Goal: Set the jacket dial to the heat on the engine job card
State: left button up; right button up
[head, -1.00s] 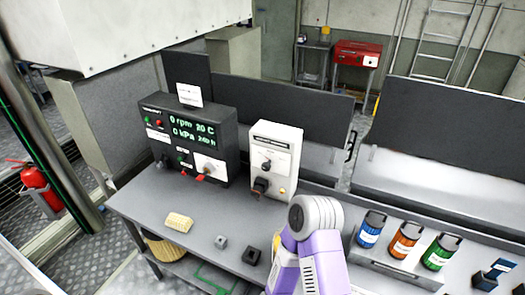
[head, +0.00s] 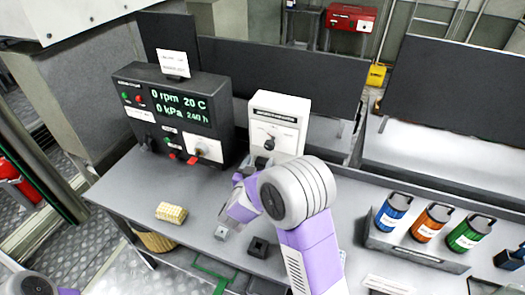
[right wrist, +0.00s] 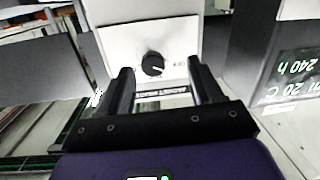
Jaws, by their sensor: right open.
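A white control box (head: 290,107) stands on the bench with a small black dial (head: 269,139) on its front. In the right wrist view the dial (right wrist: 152,64) shows as a round black knob on a white face, beyond my open fingers. I cannot read which dial is labelled jacket. A white card (head: 174,64) stands on top of the dark console; its text is too small to read. My right gripper (right wrist: 161,80) is open and empty, in front of the white box, apart from the dial. In the head view my arm hides the box's lower front. My left gripper is out of view.
A yellow block (head: 171,212) and a small black block (head: 258,248) lie on the bench. Blue, orange and green canisters (head: 431,223) stand right.

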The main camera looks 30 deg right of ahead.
aim_at(268, 147)
jog(key=shift+m+h, duration=0.6)
jog(key=shift+h, duration=0.1)
jog(key=x, duration=0.2)
jog(key=r+b+x, duration=0.1)
jog(key=x, duration=0.5)
jog(key=shift+s+d+r+b, duration=0.3)
jog(key=shift+s, duration=0.05)
jog(key=shift+g, duration=0.3)
jog(key=c, duration=1)
